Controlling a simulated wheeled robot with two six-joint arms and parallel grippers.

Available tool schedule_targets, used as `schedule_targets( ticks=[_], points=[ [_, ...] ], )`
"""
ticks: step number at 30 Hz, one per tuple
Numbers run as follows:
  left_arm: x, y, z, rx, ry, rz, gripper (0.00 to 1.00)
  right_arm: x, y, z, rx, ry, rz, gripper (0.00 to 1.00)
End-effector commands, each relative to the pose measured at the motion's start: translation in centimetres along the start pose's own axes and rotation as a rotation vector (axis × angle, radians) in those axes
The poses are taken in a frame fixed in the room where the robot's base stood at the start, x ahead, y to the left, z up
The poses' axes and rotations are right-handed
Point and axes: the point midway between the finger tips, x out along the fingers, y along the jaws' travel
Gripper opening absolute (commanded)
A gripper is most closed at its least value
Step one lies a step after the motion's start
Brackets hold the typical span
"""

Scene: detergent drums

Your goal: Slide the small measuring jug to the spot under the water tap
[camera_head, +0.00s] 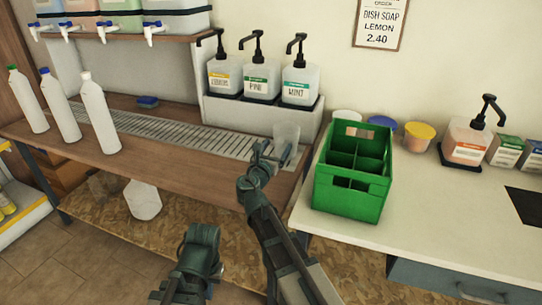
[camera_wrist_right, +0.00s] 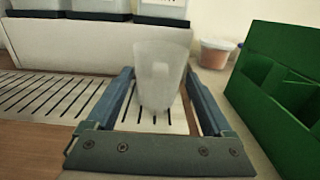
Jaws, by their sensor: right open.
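The small measuring jug (camera_head: 286,136) is a translucent, frosted cup standing upright at the right end of the slotted drip tray (camera_head: 200,136). It also shows in the right wrist view (camera_wrist_right: 161,72), between the two fingers. My right gripper (camera_head: 272,156) is open around the jug's near side; I cannot tell whether a finger touches it. Several white taps with blue handles (camera_head: 154,32) hang from drums on the upper left shelf; I cannot tell which is the water tap. My left arm's end (camera_head: 200,240) is low in front of the bench, its fingers not clear.
Pump bottles (camera_head: 262,78) stand on a white ledge behind the tray. A green crate (camera_head: 352,172) is close on the right of the jug. The tray's middle is clear.

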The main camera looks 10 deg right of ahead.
Motion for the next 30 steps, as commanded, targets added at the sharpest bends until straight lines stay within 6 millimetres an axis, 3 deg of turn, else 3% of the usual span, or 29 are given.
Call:
schedule_targets(
  ticks=[7, 20, 30],
  points=[
    [0.0, 0.0, 0.0, 0.000, 0.000, 0.000, 0.00, 2.9, 0.0, 0.0, 0.000, 0.000, -0.001, 0.86],
    [0.0, 0.0, 0.0, 0.000, 0.000, 0.000, 0.00, 3.5, 0.0, 0.0, 0.000, 0.000, 0.001, 0.86],
    [0.0, 0.0, 0.0, 0.000, 0.000, 0.000, 0.00, 3.5, 0.0, 0.0, 0.000, 0.000, 0.000, 0.28]
  ],
)
